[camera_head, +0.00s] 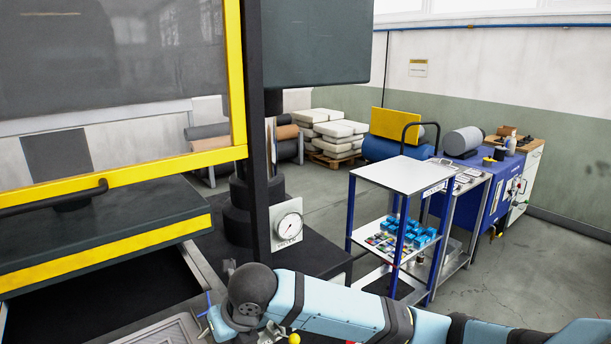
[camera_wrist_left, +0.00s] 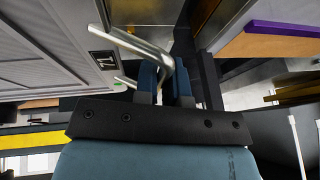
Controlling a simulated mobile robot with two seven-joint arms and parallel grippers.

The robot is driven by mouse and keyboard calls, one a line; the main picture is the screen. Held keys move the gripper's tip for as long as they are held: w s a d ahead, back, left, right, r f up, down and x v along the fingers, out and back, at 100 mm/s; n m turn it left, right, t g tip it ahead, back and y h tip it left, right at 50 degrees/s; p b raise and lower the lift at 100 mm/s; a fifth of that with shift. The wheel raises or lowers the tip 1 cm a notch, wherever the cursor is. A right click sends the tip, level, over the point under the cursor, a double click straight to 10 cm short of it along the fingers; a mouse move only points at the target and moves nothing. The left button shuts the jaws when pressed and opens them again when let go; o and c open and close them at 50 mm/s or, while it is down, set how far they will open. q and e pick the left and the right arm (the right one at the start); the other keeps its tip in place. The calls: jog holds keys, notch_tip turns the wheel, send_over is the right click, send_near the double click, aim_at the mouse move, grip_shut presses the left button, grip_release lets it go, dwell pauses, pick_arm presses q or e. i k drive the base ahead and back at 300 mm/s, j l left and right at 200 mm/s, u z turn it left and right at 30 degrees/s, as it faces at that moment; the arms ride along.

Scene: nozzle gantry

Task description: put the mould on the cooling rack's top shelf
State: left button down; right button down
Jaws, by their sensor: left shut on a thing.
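The mould is a flat grey piece with a ridged rim, partly in view at the bottom left of the head view (camera_head: 165,332). In the left wrist view, a grey panelled face (camera_wrist_left: 50,45) with a dark number label fills the upper left. My left gripper (camera_wrist_left: 165,75) has its blue fingers shut on a bent metal handle (camera_wrist_left: 143,44) beside that face. The rack's white top shelf (camera_head: 403,174) is bare.
The rack has blue posts and a lower shelf with blue blocks (camera_head: 413,234). A bench (camera_head: 466,190) stands close behind it. The yellow-edged press (camera_head: 110,265) and a dark post with a gauge (camera_head: 287,223) stand on the left. Open floor (camera_head: 530,270) lies right of the rack.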

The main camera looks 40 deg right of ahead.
aim_at(409, 173)
jog(key=k+l, duration=0.1)
jog(key=l, duration=0.5)
jog(key=k+l, duration=0.1)
jog(key=l, duration=0.5)
jog(key=k+l, duration=0.1)
jog(key=l, duration=0.5)
jog(key=i+l, duration=0.1)
jog(key=l, duration=1.95)
